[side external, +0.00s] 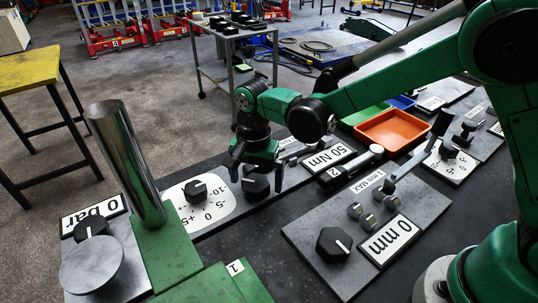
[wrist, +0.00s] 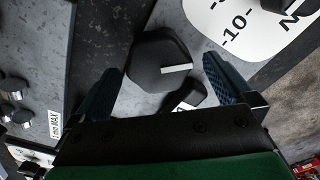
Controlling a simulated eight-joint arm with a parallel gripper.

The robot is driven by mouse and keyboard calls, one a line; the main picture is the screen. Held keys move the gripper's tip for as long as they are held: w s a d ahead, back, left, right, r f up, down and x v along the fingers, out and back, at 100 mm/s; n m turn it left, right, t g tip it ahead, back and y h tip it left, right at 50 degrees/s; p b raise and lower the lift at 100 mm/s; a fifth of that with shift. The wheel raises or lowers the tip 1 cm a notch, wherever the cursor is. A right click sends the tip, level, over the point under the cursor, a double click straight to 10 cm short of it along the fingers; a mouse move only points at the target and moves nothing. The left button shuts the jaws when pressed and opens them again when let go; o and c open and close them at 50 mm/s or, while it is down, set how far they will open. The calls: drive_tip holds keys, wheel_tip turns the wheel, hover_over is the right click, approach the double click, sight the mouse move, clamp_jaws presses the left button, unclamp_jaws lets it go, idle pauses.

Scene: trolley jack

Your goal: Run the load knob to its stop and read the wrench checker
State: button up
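A black faceted knob with a white line, seemingly the load knob, sits on a grey plate under my gripper in the side view (side external: 256,186) and in the wrist view (wrist: 158,62). My gripper (side external: 255,174) points down over it. In the wrist view the fingers (wrist: 161,70) are spread, one on each side of the knob, with gaps visible. The white line points right in the wrist view. A white plate reading "50 Nm" (side external: 328,159), seemingly the wrench checker's readout, stands right of my gripper. The knob's lower part is partly hidden by my fingers in the side view.
A dial knob (side external: 195,188) on a white scale is just left of my gripper. A tall metal cylinder (side external: 125,160) stands further left. A panel with a "0 mm" plate (side external: 388,240) and large hexagonal knob (side external: 333,244) lies front right. An orange tray (side external: 386,131) is behind.

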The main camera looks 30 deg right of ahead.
sight(256, 180)
drive_tip(key=shift+r, duration=0.1)
drive_tip(key=shift+r, duration=2.75)
drive_tip(key=shift+c, duration=0.2)
